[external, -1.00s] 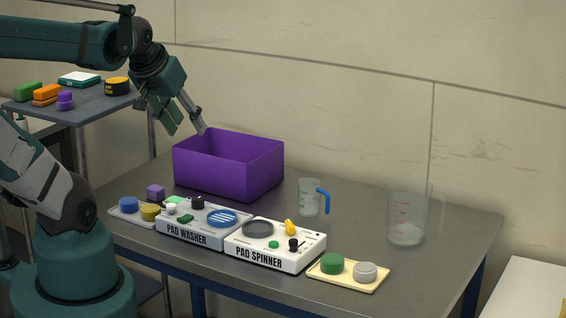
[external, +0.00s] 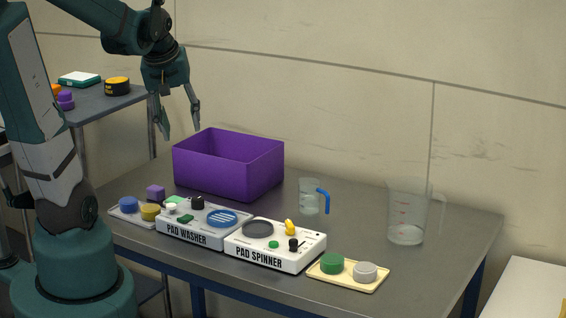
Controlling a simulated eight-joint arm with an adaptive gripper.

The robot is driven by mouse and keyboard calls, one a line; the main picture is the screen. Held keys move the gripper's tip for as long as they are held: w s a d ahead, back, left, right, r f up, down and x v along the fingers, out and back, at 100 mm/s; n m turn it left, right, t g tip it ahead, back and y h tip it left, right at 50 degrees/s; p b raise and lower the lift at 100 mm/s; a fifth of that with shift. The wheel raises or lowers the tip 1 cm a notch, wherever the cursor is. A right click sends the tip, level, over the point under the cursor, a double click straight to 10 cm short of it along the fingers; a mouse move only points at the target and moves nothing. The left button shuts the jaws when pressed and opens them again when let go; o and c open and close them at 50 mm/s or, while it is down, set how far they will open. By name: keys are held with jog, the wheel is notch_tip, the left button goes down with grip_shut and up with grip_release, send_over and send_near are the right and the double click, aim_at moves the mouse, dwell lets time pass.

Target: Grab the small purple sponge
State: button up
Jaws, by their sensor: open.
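A small purple block (external: 156,191), which looks like the sponge, sits at the table's left end, behind a tray of round pads. My gripper (external: 180,131) is open and empty, pointing down with its fingers spread. It hangs high above the table, above and behind the purple block in the picture and near the left rear corner of a large purple bin (external: 228,178). Another small purple item (external: 66,100) is on the side shelf, partly beside my arm.
The light tray (external: 124,215) holds a blue and a yellow pad. The pad washer (external: 205,236) and pad spinner (external: 276,258) stand along the front. A measuring cup (external: 310,198) and a clear pitcher (external: 406,215) are to the right. The right rear tabletop is mostly clear.

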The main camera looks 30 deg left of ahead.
jog(key=w+a+f+n+g, duration=0.2)
jog(key=w+a+f+n, duration=0.3)
jog(key=a+f, duration=0.25)
jog(key=n+g, duration=0.2)
jog(key=n, duration=0.4)
send_over(153, 187)
jog(key=shift+h, duration=0.3)
jog(key=f, duration=0.8)
jog(key=shift+d+f+p, duration=0.1)
jog(key=shift+d+p, duration=0.1)
jog(key=shift+p, duration=0.1)
jog(key=shift+a+f, duration=0.2)
jog(key=shift+f, duration=0.1)
jog(key=shift+f, duration=1.25)
jog(key=shift+f+b, duration=0.3)
jog(key=shift+f, duration=2.3)
